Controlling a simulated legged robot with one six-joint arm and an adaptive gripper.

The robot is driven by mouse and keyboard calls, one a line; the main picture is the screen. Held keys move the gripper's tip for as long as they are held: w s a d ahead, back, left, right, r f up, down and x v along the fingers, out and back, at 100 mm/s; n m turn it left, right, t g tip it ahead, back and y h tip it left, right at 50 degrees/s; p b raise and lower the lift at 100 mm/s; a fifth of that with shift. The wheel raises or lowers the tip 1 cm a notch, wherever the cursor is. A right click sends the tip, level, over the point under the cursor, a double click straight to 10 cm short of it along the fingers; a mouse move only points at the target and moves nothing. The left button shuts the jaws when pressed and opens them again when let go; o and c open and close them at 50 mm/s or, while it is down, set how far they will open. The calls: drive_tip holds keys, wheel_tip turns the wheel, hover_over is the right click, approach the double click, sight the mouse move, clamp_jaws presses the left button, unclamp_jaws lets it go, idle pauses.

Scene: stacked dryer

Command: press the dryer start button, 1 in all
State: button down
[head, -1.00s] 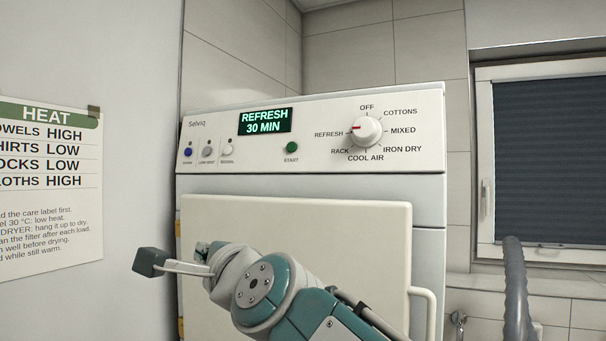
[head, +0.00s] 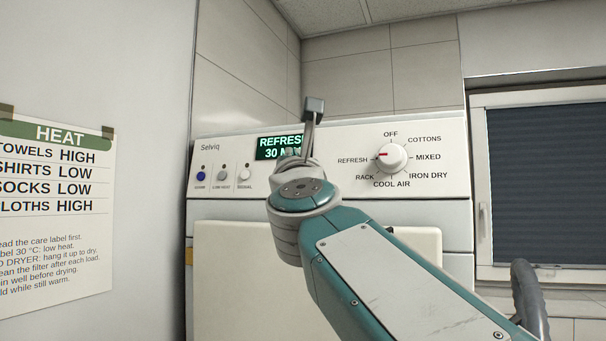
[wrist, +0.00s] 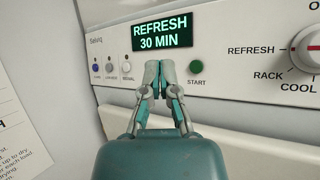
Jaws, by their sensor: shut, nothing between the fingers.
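The dryer's control panel (head: 335,180) is in front of me. The green start button (wrist: 196,67), labelled START, shows in the wrist view to the right of my fingertips. In the head view my arm hides it. My gripper (wrist: 158,77) is shut and empty, below the lit display (wrist: 160,32), with a gap to the button; whether the tips touch the panel I cannot tell. The display reads REFRESH 30 MIN; in the head view my gripper (head: 313,108) and wrist partly cover it. The program knob (head: 391,158) points at REFRESH.
A heat chart (head: 57,200) hangs on the left wall. A window with a dark blind (head: 550,185) is at the right.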

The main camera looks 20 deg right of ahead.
drive_tip(key=shift+w+d+f, duration=0.25)
drive_tip(key=shift+w+d, duration=0.5)
drive_tip(key=shift+w, duration=0.4)
drive_tip(key=shift+w+d+f, duration=0.3)
drive_tip(key=shift+w+d, duration=0.45)
drive_tip(key=shift+w, duration=0.45)
drive_tip(key=shift+w+d+f, duration=0.25)
drive_tip(key=shift+w+d, duration=0.5)
drive_tip(key=shift+w, duration=0.4)
drive_tip(key=shift+w+a, duration=0.1)
drive_tip(key=shift+a, duration=0.05)
drive_tip(key=shift+a, duration=0.1)
drive_tip(key=shift+d, duration=0.2)
drive_tip(key=shift+w+d, duration=0.2)
drive_tip(key=shift+w, duration=0.05)
drive_tip(key=shift+w+d+f, duration=0.1)
drive_tip(key=shift+w+d, duration=0.1)
drive_tip(key=shift+w, duration=0.1)
drive_tip(key=shift+s+a, duration=0.45)
drive_tip(key=shift+s, duration=0.2)
